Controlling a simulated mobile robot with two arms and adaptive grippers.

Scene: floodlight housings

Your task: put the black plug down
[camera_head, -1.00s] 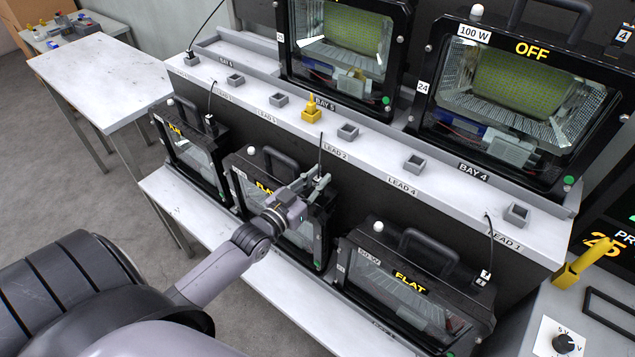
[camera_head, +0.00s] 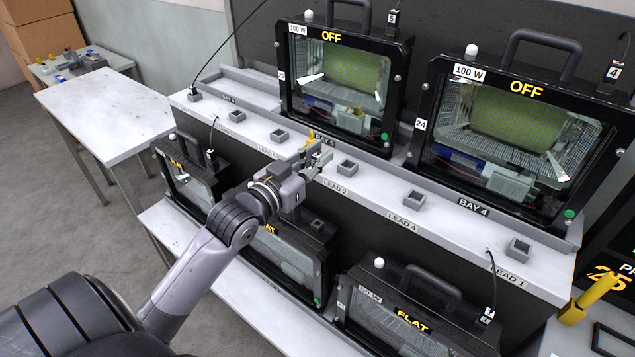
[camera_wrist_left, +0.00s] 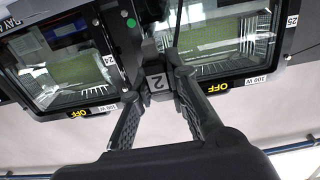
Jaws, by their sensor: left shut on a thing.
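My left gripper (camera_head: 318,163) is shut on a black plug (camera_wrist_left: 157,82) marked "2", which the left wrist view shows between the two fingers. In the head view the gripper is over the grey shelf (camera_head: 440,222), by the "LEAD 2" label, and the plug is mostly hidden there. A square grey holder (camera_head: 347,168) sits just right of the gripper. A yellow piece (camera_head: 311,138) shows right behind the fingers. I cannot tell whether the plug touches the shelf. My right gripper is not in view.
More empty grey holders (camera_head: 414,198) line the shelf. Two housings reading "OFF" (camera_head: 500,120) stand behind it. Housings reading "FLAT" (camera_head: 400,310) stand on the lower ledge, with leads hanging near them. A white table (camera_head: 100,110) at the left has a bare top.

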